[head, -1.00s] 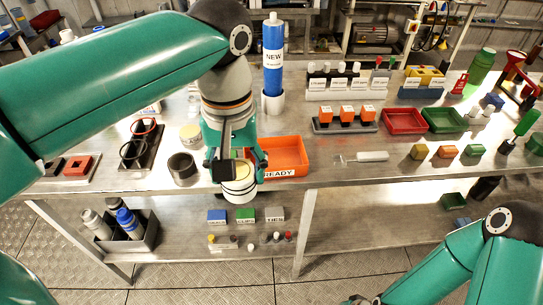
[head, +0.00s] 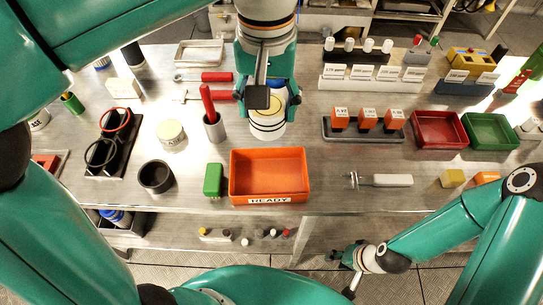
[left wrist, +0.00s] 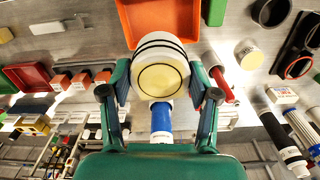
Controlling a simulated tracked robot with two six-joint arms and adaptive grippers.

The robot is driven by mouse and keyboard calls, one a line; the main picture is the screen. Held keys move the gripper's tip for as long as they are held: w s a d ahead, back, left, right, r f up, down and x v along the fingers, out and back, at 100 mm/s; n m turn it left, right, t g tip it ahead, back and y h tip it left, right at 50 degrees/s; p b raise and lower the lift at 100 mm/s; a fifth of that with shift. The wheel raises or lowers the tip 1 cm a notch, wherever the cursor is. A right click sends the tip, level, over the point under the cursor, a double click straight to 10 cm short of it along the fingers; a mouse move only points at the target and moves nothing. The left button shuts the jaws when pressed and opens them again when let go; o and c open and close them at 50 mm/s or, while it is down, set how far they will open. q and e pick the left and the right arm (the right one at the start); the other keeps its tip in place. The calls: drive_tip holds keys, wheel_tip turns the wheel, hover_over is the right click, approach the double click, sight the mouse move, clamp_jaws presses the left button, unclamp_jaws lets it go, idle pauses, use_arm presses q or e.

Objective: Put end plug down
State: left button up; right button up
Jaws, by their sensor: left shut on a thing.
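The end plug (head: 267,127) is a white cylinder with black rings and a cream face. My left gripper (head: 268,100) is shut around it, behind the orange READY tray (head: 234,178) in the head view. I cannot tell whether the plug's underside touches the bench. In the left wrist view the plug (left wrist: 160,50) sits between both fingers, its cream face toward the camera. The blue cartridge (left wrist: 162,118) shows beyond it, mostly hidden by the gripper in the head view. My right gripper (head: 345,262) is low in front of the bench, its fingers unclear.
A red-handled tool stands in a grey cup (head: 214,128) close left of the plug. A rack of orange blocks (head: 364,134) is at right. Bare bench lies between the plug and that rack.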

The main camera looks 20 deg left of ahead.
use_arm(q)
drive_tip(key=shift+w+f, duration=0.2)
drive_tip(key=shift+f, duration=0.05)
wheel_tip(320, 180, down, 19)
drive_tip(key=shift+f+b, duration=0.15)
drive_tip(key=shift+b, duration=1)
drive_tip(key=shift+f, duration=0.1)
drive_tip(key=o, duration=1.3)
drive_tip(key=shift+s, duration=0.1)
wheel_tip(320, 180, up, 12)
drive_tip(key=p, duration=0.1)
